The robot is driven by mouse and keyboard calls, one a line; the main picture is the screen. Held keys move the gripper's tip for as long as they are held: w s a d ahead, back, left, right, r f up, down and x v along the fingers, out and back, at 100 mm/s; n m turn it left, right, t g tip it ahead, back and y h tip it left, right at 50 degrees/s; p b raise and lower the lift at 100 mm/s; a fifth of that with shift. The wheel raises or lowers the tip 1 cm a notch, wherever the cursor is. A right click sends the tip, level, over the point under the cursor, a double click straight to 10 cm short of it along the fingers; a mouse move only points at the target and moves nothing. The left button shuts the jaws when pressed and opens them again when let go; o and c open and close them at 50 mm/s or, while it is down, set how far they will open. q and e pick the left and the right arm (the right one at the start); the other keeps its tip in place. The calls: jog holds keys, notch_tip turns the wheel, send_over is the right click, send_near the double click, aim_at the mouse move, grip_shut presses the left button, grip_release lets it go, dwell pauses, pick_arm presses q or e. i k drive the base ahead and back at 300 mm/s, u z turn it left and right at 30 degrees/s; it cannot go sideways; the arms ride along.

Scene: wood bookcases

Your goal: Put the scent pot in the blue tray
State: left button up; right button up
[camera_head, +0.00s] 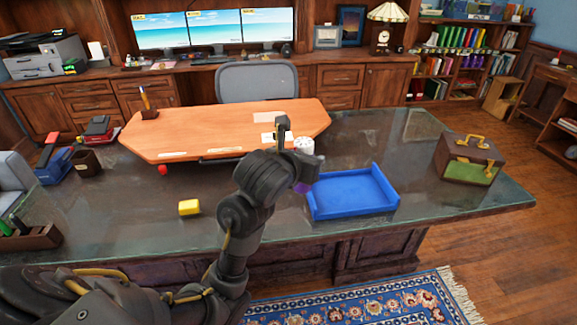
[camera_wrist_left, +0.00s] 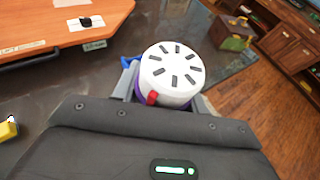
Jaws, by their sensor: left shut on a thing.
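The scent pot (camera_wrist_left: 172,72) has a white slotted lid, a purple body and a small red mark. My left gripper (camera_wrist_left: 166,92) is shut on it, with a finger on each side. In the head view the pot's white top (camera_head: 304,144) shows above my gripper (camera_head: 305,165), and a bit of purple shows below; the rest is hidden. The blue tray (camera_head: 352,207) lies on the glass-topped desk, and the pot is held up beside its left back corner. A sliver of the tray (camera_wrist_left: 130,61) shows behind the pot in the wrist view. My right gripper is not in view.
A yellow block (camera_head: 189,207) and a small red object (camera_head: 163,170) lie left on the desk (camera_head: 130,225). A brown and green case (camera_head: 469,160) stands at the right. A raised orange wood top (camera_head: 225,128) lies behind. The visible tray floor is bare.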

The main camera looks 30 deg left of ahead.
aim_at(334, 194)
jog(key=z, duration=0.45)
jog(key=k, duration=0.5)
jog(key=z, duration=1.2)
jog(key=i, duration=0.85)
jog(key=u, duration=0.85)
jog(key=i, duration=0.7)
jog(key=u, duration=0.8)
